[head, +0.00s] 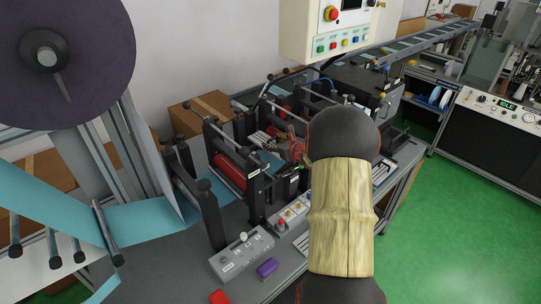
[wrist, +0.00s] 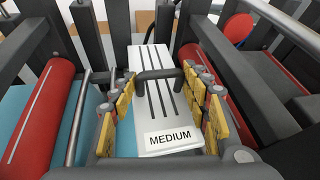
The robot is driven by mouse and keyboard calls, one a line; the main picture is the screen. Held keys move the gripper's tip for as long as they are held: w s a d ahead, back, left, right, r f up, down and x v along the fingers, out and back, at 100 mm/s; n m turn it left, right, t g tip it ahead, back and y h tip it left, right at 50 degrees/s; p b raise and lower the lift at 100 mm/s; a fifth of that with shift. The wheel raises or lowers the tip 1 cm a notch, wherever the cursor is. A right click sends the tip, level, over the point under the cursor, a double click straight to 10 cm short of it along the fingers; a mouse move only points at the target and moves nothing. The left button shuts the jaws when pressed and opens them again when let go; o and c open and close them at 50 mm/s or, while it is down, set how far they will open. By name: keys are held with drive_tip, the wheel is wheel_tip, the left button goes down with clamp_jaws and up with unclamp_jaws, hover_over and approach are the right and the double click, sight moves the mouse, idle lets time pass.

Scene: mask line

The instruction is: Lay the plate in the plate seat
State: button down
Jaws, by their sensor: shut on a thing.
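The plate (wrist: 155,122) is white, with dark slots and a MEDIUM label at its near end; it fills the middle of the wrist view. A dark bar handle (wrist: 158,74) stands across it. My gripper (wrist: 161,82) has its yellow-padded fingers on both sides of this handle and is shut on it. The plate lies lengthwise between dark machine frames; I cannot tell whether it touches anything below. The plate seat is not clearly visible.
A red roller (wrist: 38,110) and a steel bar stand left of the plate, over blue web material (wrist: 82,128). Dark frame bars (wrist: 235,75) are close on the right. In the head view, a button box (head: 241,256) and a purple object (head: 267,268) lie at the bench front.

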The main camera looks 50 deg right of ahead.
drive_tip(key=shift+f+b, duration=0.5)
drive_tip(key=shift+f, duration=2.7)
drive_tip(key=c, duration=0.9)
unclamp_jaws()
drive_tip(key=shift+o, duration=0.3)
drive_tip(key=p+v, duration=0.1)
drive_tip(key=v, duration=1)
drive_tip(key=shift+s+a+r, duration=0.1)
drive_tip(key=shift+s, duration=0.1)
drive_tip(key=shift+s+a, duration=0.1)
drive_tip(key=shift+s, duration=0.15)
drive_tip(key=shift+s, duration=0.1)
